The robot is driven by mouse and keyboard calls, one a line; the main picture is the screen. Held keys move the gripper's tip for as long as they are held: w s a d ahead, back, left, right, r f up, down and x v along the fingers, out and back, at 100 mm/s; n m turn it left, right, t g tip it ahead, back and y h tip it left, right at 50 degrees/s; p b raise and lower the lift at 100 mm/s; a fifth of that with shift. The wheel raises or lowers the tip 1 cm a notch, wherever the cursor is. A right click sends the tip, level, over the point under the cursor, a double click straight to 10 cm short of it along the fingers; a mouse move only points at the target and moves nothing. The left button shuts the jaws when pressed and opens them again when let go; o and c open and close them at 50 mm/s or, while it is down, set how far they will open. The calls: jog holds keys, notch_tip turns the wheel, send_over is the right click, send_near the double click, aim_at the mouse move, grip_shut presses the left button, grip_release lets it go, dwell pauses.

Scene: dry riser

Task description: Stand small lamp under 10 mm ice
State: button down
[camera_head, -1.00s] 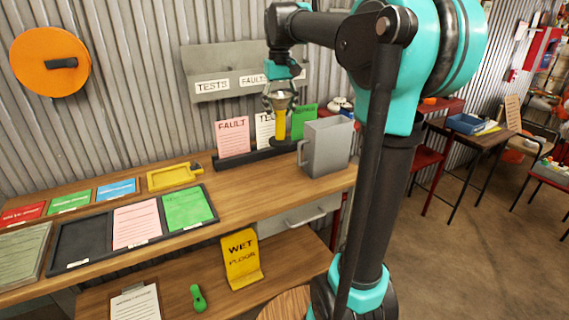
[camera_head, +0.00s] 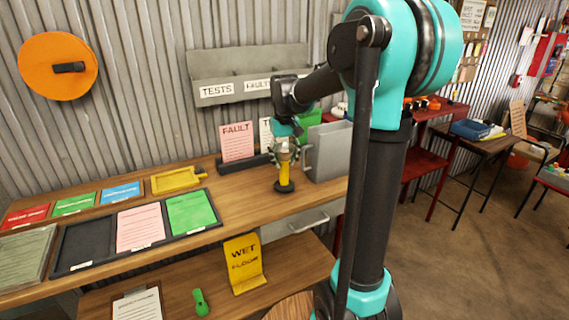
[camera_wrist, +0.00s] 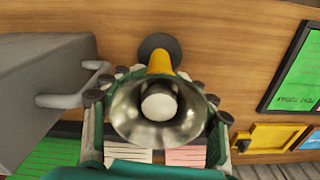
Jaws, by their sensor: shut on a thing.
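The small lamp (camera_head: 285,173) has a yellow stem, a round black base and a metal bell-shaped head. My gripper (camera_head: 284,150) is shut on it near its head, from above. The lamp is upright over the wooden bench, left of the grey metal jug; I cannot tell whether its base touches the wood. In the wrist view the lamp's head (camera_wrist: 158,108) fills the middle between the fingers, with its black base beyond. Nothing labelled 10 mm ice can be made out.
A black card rack with a pink FAULT card (camera_head: 237,142) is behind. A yellow tray (camera_head: 177,180) and a black tray with cards (camera_head: 72,248) lie to the left. Bare wood (camera_head: 245,195) lies between.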

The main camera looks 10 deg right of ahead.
jog(key=shift+f, duration=0.35)
jog(key=shift+c, duration=2.2)
grip_release()
